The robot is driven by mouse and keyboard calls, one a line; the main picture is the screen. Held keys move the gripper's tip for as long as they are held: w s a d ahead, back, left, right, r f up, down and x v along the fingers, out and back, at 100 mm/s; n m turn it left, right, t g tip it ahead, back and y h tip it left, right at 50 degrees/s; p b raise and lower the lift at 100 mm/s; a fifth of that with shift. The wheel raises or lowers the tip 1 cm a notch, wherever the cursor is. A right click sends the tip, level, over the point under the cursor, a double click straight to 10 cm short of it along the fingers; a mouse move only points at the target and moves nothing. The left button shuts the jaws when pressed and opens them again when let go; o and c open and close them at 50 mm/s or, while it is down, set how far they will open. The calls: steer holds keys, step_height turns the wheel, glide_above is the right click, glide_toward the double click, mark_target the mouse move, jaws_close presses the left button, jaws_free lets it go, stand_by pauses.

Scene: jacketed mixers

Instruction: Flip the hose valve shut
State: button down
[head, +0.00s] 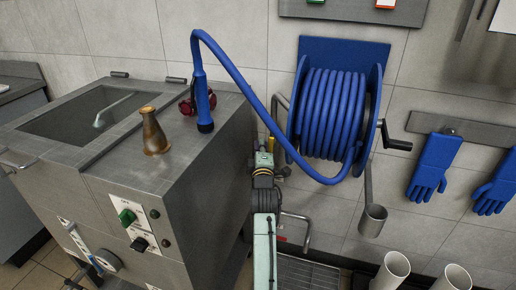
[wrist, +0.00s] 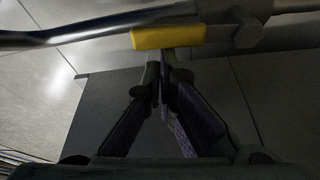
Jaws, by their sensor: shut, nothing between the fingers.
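The hose valve's yellow lever (wrist: 168,37) lies across the top of the wrist view, roughly along the grey pipe (wrist: 60,35). A dark valve body (wrist: 250,32) sits at its right end. My gripper (wrist: 163,68) is shut and empty, its fingertips just below the lever's middle. I cannot tell whether they touch it. In the head view a bit of yellow (head: 271,146) shows beside the wall pipe, just past the end of my arm, which hides my fingers there.
A blue hose reel (head: 335,115) hangs on the wall, its crank sticking out right. Its hose loops over to a nozzle (head: 203,105) on the steel mixer (head: 190,150), beside a brown flask (head: 153,133). A floor grate (head: 310,272) and white tubes (head: 392,270) are low at right.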

mark_target(271, 143)
steer(key=d+m+b, duration=0.1)
steer(key=m+b, duration=0.1)
steer(key=s+d+m+t+h+b, duration=0.1)
steer(key=d+m+b, duration=0.1)
steer(key=m, duration=0.1)
steer(key=shift+d+f+b, duration=0.1)
steer(key=shift+f+b, duration=0.1)
steer(key=shift+b, duration=0.1)
steer(key=s+d+f+m+t+h+b, duration=0.1)
steer(key=d+f+m+h+b, duration=0.3)
steer(key=m+b, duration=0.9)
steer(key=shift+s+d+f+m+h, duration=0.25)
steer(key=shift+s+d+m+h, duration=0.1)
steer(key=shift+d+h, duration=0.35)
